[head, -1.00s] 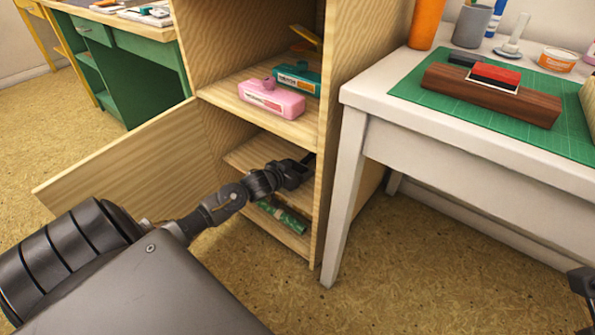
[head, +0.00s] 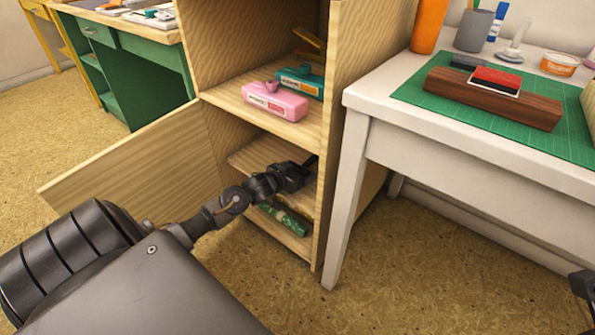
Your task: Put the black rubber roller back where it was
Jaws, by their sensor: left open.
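I cannot make out a black rubber roller in the head view. My left gripper (head: 311,163) reaches into the lower part of the open wooden cabinet (head: 330,215), at the middle shelf (head: 245,156). Its jaws are open, but the fingertips are small and dark, and whether anything lies between them is hard to see. The arm hides part of that shelf. A dark piece (head: 583,285) at the right edge may belong to my right arm; its jaws do not show.
Pink (head: 275,101) and teal (head: 300,82) stampers lie on the upper shelf. A green patterned roll (head: 286,219) lies on the bottom shelf. The cabinet door (head: 130,165) stands open to the left. The white table (head: 352,99) at right holds a wooden block (head: 490,100) with a red pad.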

